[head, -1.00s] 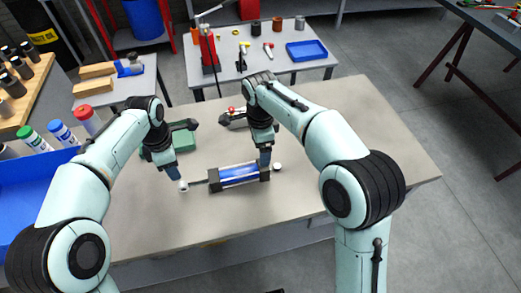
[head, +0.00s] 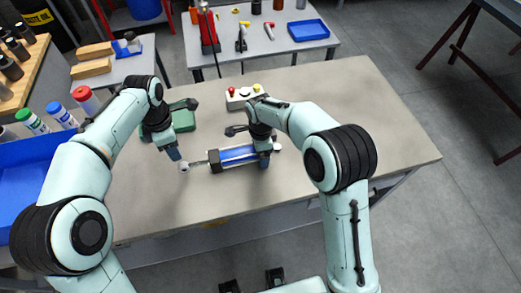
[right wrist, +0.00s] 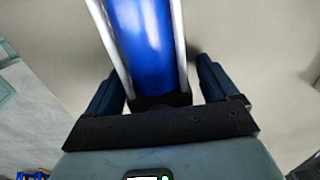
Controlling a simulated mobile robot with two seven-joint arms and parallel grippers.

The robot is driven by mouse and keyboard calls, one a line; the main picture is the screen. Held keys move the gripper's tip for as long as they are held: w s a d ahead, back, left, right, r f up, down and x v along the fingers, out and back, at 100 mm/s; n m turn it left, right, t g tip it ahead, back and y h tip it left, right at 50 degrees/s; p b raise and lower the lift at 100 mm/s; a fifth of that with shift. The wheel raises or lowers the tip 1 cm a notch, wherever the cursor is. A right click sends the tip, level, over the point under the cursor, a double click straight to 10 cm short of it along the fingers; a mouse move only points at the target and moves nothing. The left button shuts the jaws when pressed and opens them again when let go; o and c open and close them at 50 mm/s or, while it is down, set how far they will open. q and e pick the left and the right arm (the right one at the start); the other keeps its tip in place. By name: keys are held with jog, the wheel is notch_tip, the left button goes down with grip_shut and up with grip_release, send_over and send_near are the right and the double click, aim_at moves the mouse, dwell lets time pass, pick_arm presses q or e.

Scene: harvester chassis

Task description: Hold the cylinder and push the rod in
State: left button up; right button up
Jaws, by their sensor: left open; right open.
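The cylinder (head: 238,155) lies on the workbench, a blue barrel between dark end blocks with silver tie rods. Its rod (head: 199,163) sticks out to the left and ends in a pale round tip (head: 184,167). My left gripper (head: 174,155) is open at the rod tip; whether it touches cannot be told. My right gripper (head: 264,160) is over the cylinder's right end. In the right wrist view, the open fingers of my right gripper (right wrist: 160,95) stand on either side of the blue barrel (right wrist: 142,45), with gaps visible on both sides.
A blue bin (head: 35,160) and several capped bottles are at the left. The bench's right side is clear.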

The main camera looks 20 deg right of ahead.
grip_shut()
jog(key=c, duration=0.7)
grip_release()
jog(key=c, duration=0.8)
